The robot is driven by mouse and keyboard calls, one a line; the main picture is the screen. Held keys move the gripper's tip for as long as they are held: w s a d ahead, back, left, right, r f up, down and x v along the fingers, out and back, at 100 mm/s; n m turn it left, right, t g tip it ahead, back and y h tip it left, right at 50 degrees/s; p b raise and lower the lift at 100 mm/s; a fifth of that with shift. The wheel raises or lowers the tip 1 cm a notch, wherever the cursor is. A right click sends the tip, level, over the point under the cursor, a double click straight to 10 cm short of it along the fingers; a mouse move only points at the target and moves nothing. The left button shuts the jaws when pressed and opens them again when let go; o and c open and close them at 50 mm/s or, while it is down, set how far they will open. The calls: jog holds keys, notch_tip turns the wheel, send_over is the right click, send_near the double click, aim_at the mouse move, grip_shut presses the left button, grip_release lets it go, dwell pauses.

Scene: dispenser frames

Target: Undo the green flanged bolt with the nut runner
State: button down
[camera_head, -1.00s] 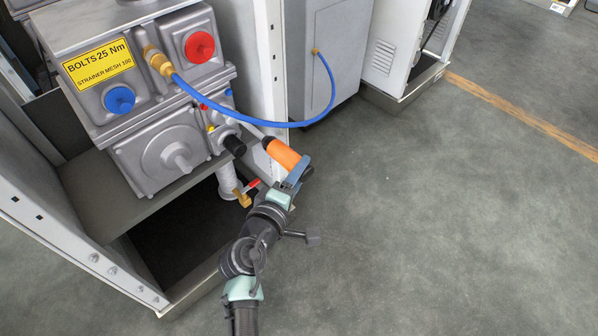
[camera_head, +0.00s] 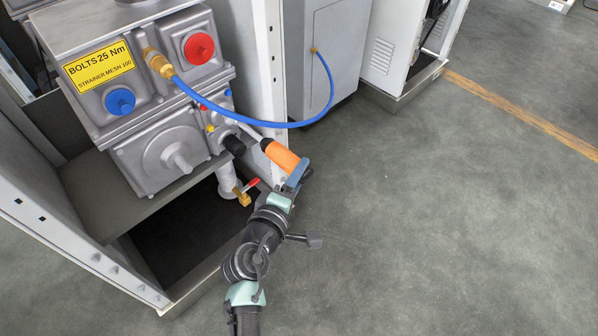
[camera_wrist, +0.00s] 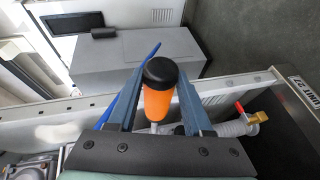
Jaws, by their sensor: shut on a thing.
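The nut runner (camera_head: 282,156) has an orange grip, a black end cap and a thin grey shaft running up and left toward the grey machine housing. It also shows in the wrist view (camera_wrist: 157,105), cap toward the camera. My gripper (camera_head: 297,174) is shut on the orange grip, with blue fingers on both sides of it in the wrist view (camera_wrist: 160,80). The shaft's far end is by the housing's right side; I cannot tell whether it touches a bolt. Small red, yellow and blue parts show there. I cannot make out the green flanged bolt.
A blue hose (camera_head: 262,122) arcs over the tool from a brass fitting to the grey cabinet (camera_head: 325,75). A black cylinder (camera_head: 233,146) sticks out near the shaft. A red-handled brass valve (camera_head: 244,194) stands below.

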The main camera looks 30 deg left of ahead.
jog(key=s+d+p, duration=0.1)
jog(key=d+p, duration=0.1)
jog(key=d, duration=0.4)
jog(key=shift+s+d, duration=0.2)
jog(key=shift+s, duration=0.2)
jog(key=shift+r, duration=0.1)
